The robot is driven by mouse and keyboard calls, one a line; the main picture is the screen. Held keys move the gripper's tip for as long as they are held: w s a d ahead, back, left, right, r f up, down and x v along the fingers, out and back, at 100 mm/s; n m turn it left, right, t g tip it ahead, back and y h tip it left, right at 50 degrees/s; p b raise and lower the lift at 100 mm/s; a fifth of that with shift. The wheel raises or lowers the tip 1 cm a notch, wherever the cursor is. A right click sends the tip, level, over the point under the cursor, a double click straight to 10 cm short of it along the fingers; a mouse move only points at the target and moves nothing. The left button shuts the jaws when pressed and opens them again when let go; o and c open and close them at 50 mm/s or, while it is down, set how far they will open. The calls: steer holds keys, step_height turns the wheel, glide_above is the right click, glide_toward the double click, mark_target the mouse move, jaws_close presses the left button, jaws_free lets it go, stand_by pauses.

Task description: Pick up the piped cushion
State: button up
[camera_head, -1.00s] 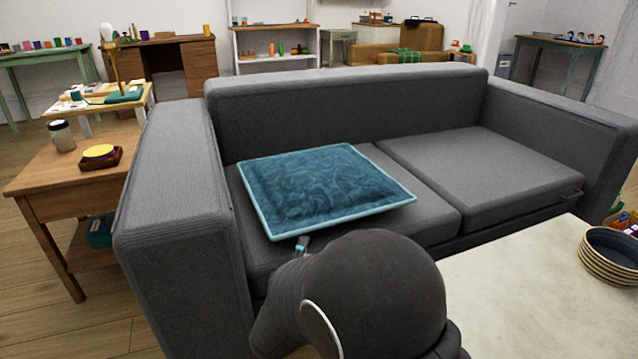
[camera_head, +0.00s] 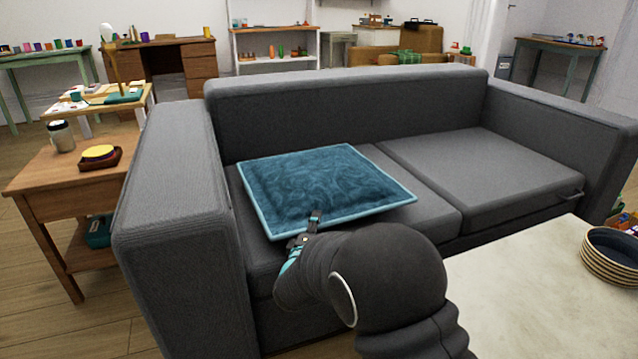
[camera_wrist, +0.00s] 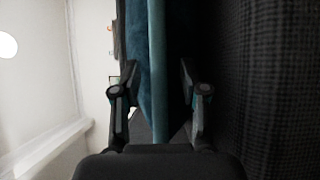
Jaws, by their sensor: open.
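The piped cushion (camera_head: 325,186) is teal blue with a lighter piped edge and lies flat on the left seat of the grey sofa. My gripper (camera_head: 312,222) is at the cushion's front edge, with one finger showing above that edge. In the wrist view, my gripper (camera_wrist: 156,92) is open, with a finger on each side of the cushion's edge (camera_wrist: 157,50). The piping runs between the fingers. I cannot tell whether either finger touches the fabric. The lower finger is hidden in the head view.
The grey sofa (camera_head: 345,106) has a high left armrest (camera_head: 172,190) beside my arm. A pale table (camera_head: 520,285) with stacked bowls (camera_head: 612,256) stands at the front right. A wooden side table (camera_head: 60,180) is at the left.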

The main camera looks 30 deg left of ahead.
jaws_close()
steer(key=shift+r, duration=0.15)
